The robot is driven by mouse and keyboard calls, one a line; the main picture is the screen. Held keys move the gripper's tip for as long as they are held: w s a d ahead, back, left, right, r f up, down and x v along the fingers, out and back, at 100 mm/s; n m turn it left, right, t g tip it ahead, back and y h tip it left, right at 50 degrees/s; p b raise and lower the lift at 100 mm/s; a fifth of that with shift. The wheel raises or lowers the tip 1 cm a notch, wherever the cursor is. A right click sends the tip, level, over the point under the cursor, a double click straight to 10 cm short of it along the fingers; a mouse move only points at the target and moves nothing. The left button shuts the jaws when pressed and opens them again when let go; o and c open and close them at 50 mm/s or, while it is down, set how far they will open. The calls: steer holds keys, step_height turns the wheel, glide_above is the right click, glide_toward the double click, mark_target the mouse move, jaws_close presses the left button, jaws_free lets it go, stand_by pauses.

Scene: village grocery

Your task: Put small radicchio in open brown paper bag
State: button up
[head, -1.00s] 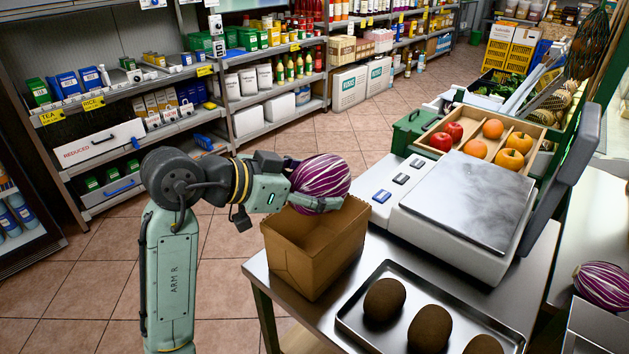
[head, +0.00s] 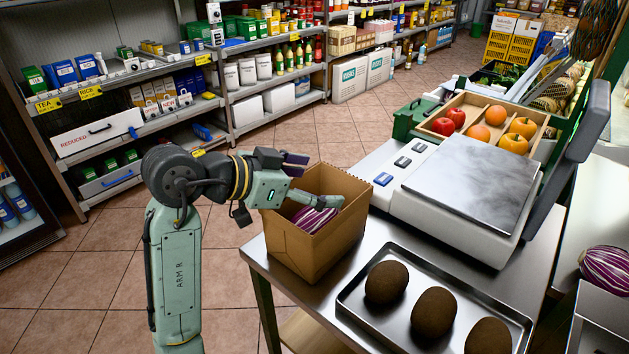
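The small radicchio (head: 313,219), purple with white veins, is inside the open brown paper bag (head: 300,255), partly hidden by the bag's front wall and my gripper. The bag stands upright at the left end of the metal table. My gripper (head: 318,180) is over the bag's mouth, its fingers spread apart and empty. One finger reaches across the opening above the radicchio, and the other is behind it toward the bag's far rim. Another radicchio (head: 606,268) lies at the right edge of the view.
A steel tray (head: 350,305) with several brown round items lies in front. A scale (head: 470,200) stands right of the bag, with a wooden fruit crate (head: 449,130) behind it. Stocked shelves (head: 150,130) line the back left.

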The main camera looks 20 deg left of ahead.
steer(key=shift+o, duration=1.1)
steer(key=v, duration=1.2)
